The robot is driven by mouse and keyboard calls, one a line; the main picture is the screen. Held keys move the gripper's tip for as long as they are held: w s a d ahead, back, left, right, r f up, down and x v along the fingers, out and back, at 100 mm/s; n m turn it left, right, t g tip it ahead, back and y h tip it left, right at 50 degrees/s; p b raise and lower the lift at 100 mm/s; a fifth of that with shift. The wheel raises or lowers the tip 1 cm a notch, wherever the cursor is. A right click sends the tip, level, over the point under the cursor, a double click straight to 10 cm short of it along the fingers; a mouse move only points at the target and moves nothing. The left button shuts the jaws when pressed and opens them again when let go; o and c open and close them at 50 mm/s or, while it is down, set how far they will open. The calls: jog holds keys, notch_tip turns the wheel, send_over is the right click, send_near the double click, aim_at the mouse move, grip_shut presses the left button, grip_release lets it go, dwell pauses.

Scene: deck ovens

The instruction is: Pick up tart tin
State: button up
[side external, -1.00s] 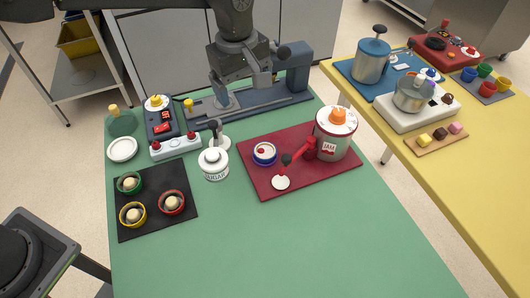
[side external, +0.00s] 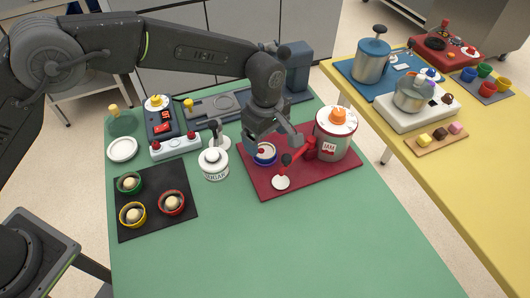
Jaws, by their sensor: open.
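A blue-rimmed tart tin (side external: 265,159) with a pale filling and a red spot sits on the left part of the dark red board (side external: 320,182). My gripper (side external: 272,145) is open, pointing down over this tin, and its fingers partly cover the tin's far side. I cannot tell whether a finger touches the rim. Three more tins with pale dough lie on the black mat (side external: 154,193): a green one (side external: 129,182), a yellow one (side external: 133,214) and a red one (side external: 172,203).
A jam pot (side external: 332,143) with a red dispenser arm (side external: 297,154) over a white disc (side external: 281,183) stands close right of my gripper. A white sugar jar (side external: 213,164) stands to the left. The front of the green table (side external: 290,245) is clear.

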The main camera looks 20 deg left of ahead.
aim_at(265, 151)
notch_tip(265, 151, down, 5)
jog(key=shift+w+a+r, duration=0.1)
jog(key=shift+a, duration=0.05)
jog(key=c, duration=1)
